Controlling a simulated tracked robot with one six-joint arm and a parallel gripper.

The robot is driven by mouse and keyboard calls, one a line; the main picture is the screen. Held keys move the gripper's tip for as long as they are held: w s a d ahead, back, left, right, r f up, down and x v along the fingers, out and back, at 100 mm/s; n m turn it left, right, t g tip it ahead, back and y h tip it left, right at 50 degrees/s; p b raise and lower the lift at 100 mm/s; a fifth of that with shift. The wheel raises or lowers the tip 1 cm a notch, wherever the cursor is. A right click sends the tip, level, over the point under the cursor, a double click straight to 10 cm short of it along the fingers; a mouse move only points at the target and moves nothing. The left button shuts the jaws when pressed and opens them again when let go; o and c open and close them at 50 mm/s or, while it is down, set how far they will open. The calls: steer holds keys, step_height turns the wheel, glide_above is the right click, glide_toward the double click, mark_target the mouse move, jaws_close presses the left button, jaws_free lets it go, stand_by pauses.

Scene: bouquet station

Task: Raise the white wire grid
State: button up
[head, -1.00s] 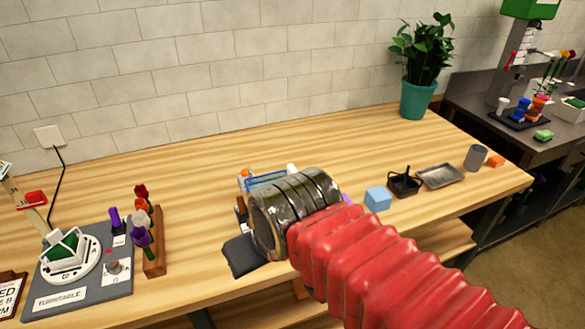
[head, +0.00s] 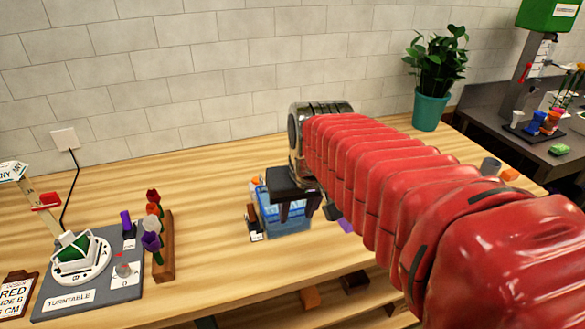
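I cannot make out a white wire grid in the head view. A blue see-through container (head: 287,229) stands on the wooden table near its front edge, with something pale and blue inside. My gripper (head: 296,208) points down over this container, its dark fingers in front of or above the contents. The red-sleeved arm reaches in from the right and hides what lies behind it. Whether the fingers are apart or closed on something is too small to tell.
A turntable station (head: 85,265) with a rack of flowers (head: 160,245) is at the left. A potted plant (head: 432,75) stands at the back right. A grey side table (head: 515,140) is beyond the right end. The back middle of the wooden table is clear.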

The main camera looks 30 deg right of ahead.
steer(key=w+d+r+n, duration=0.1)
steer(key=w+d+r, duration=0.7)
steer(key=w+d, duration=0.1)
steer(key=shift+d+r, duration=0.35)
steer(key=shift+f, duration=0.15)
steer(key=x, duration=1.3)
steer(key=shift+w+f, duration=0.15)
steer(key=shift+w, duration=0.15)
steer(key=shift+c, duration=0.3)
jaws_close()
